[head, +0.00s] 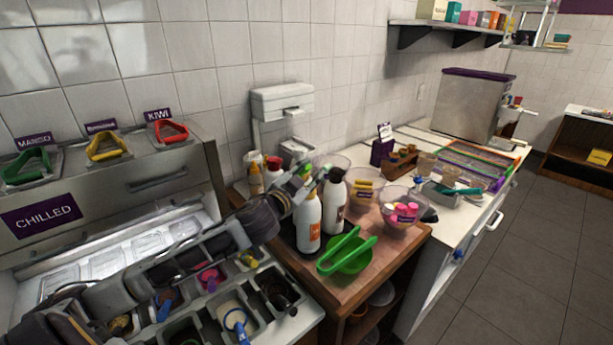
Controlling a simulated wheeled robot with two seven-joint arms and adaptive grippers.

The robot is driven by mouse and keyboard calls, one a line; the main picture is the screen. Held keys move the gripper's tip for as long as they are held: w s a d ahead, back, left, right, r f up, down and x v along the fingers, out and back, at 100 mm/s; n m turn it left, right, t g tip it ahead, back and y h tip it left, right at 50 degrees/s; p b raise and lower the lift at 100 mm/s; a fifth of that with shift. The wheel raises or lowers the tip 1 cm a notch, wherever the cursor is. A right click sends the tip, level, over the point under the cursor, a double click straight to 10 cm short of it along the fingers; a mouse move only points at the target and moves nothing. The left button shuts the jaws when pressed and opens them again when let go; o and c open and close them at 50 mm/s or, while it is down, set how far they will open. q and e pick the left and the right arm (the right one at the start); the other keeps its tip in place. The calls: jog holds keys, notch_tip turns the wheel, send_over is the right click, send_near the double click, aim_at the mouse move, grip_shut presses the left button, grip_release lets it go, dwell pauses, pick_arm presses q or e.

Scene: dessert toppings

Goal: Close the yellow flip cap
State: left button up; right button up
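A yellow triangular loop (107,147) sits on the ledge of the chilled unit, between a green loop (27,165) and a red loop (171,132). I cannot tell if it is a flip cap. Two white bottles stand on the wooden-topped counter: one with an orange label (308,230) and one behind it (334,203) with a dark top. No yellow cap shows clearly on either. My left arm reaches across the chilled unit, and my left gripper (303,178) is at the bottle tops, partly merged with them in view. Its finger opening and any contact are unclear. My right gripper is out of view.
Green tongs on a green bowl (350,258) lie in front of the bottles. Clear bowls (404,210) stand to the right, and a smaller bottle (256,181) stands behind. Topping wells (231,312) lie below my arm. The wooden counter's front edge is clear.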

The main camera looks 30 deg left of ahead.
pick_arm(q)
jog(key=shift+s, duration=0.2)
jog(key=s, duration=0.7)
dwell(0.9)
dwell(0.4)
